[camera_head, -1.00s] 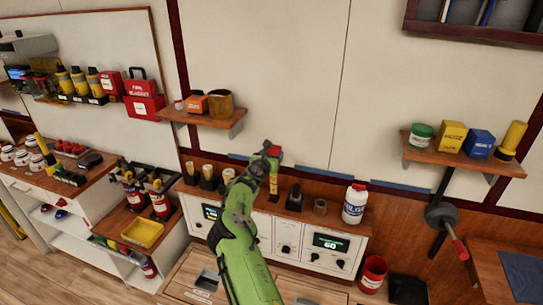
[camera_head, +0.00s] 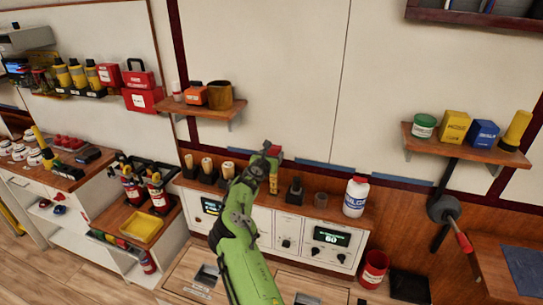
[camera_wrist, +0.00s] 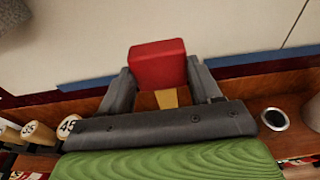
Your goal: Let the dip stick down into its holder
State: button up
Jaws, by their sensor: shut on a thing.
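The dip stick (camera_wrist: 158,64) shows a red block-shaped top between the two dark fingers of my gripper (camera_wrist: 162,90) in the wrist view. A yellowish part shows below the red. My gripper is shut on it. In the head view the red top (camera_head: 273,150) is at the end of my green arm, over the back of the white console.
Several pale-topped sticks in black holders (camera_head: 207,172) stand left of my gripper; tops marked 45 and 35 show in the wrist view (camera_wrist: 68,126). A black stand (camera_head: 294,195), a small cup (camera_head: 321,200) and a white bottle (camera_head: 356,197) stand to the right.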

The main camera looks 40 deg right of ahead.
aim_at(273, 189)
jog(key=shift+f+b, duration=7.3)
jog(key=shift+f, duration=1.85)
jog(key=o, duration=1.6)
jog(key=shift+c, duration=0.2)
jog(key=p+v, duration=0.3)
jog(key=v, duration=1.3)
jog(key=shift+p, duration=0.4)
jog(key=shift+d, duration=0.1)
